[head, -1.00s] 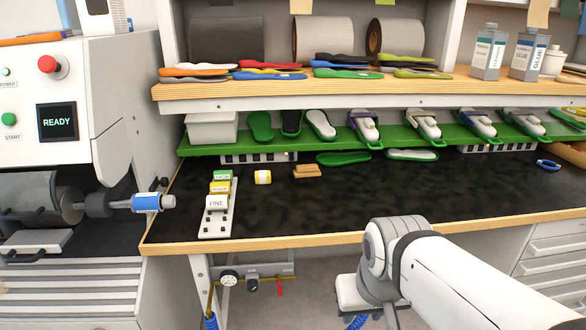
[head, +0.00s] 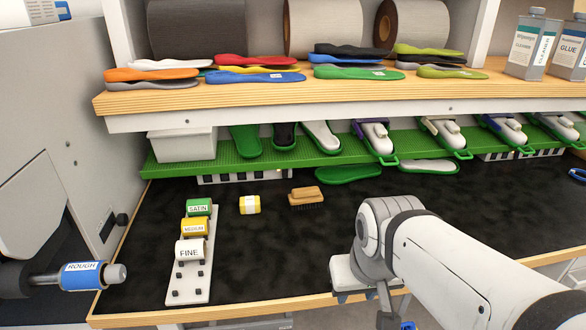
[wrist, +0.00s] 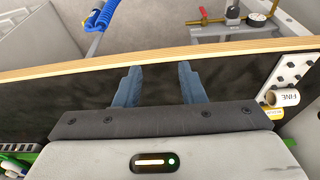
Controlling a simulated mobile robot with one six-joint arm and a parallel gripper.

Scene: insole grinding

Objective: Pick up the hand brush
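The hand brush (head: 306,196) lies on the dark bench top in the head view. It has a tan wooden back and dark bristles facing down, and it stands to the right of a yellow-and-white roll. My gripper (wrist: 160,82) is open in the wrist view, its two blue fingers apart with nothing between them. In the head view my gripper (head: 355,297) is low, near the bench's front edge, nearer to me and to the right of the brush, with a clear gap between them. My arm partly hides it. The brush does not show in the wrist view.
The yellow-and-white roll (head: 250,205) and a white rack (head: 189,285) with labelled rolls stand left of the brush. A green shelf (head: 225,172) with insoles hangs low behind it. A blue ROUGH roller (head: 82,276) juts in at left. The bench between brush and gripper is clear.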

